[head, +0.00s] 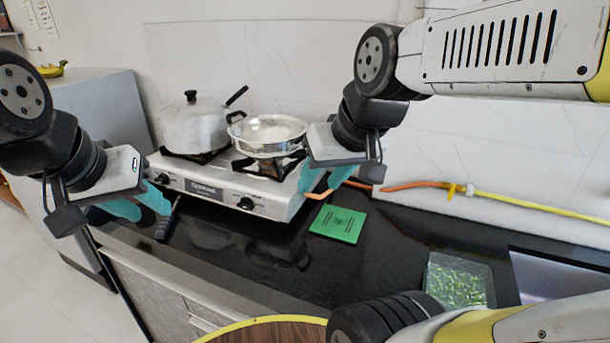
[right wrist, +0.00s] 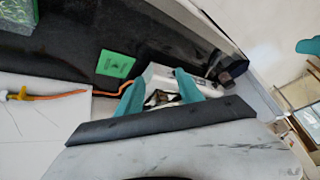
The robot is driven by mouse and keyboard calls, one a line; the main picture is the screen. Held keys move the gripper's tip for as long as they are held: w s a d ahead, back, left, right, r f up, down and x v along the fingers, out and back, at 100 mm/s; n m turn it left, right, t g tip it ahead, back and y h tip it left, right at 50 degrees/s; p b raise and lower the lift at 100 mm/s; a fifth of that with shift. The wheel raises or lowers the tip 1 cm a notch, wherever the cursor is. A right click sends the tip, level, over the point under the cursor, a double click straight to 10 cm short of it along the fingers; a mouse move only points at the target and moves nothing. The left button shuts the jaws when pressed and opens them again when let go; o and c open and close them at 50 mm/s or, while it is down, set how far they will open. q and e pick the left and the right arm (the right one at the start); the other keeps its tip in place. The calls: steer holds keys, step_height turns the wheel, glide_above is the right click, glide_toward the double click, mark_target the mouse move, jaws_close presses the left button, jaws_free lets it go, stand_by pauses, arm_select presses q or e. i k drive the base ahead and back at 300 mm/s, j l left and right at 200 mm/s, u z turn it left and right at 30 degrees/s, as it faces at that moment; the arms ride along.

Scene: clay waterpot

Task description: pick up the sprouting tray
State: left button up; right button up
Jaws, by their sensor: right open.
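The sprouting tray (head: 458,281) is a clear, shallow tray of green sprouts. My right gripper (head: 322,184) is above the counter in front of the stove, well to the left of the tray. In the right wrist view its teal fingers (right wrist: 160,93) are apart with nothing between them. My left gripper (head: 138,203) is far left, over the counter's front edge by the stove; its teal fingers look apart and empty.
A gas stove (head: 228,190) carries a lidded pot (head: 188,126) and a metal pan (head: 268,136). A green card (head: 338,223) lies on the counter (head: 385,250). An orange-yellow hose (head: 500,199) runs along the wall. A sink (head: 555,275) is right of the tray. A round wooden top (head: 275,332) is below.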

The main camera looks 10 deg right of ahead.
mark_target(456, 283)
steer(key=z, duration=2)
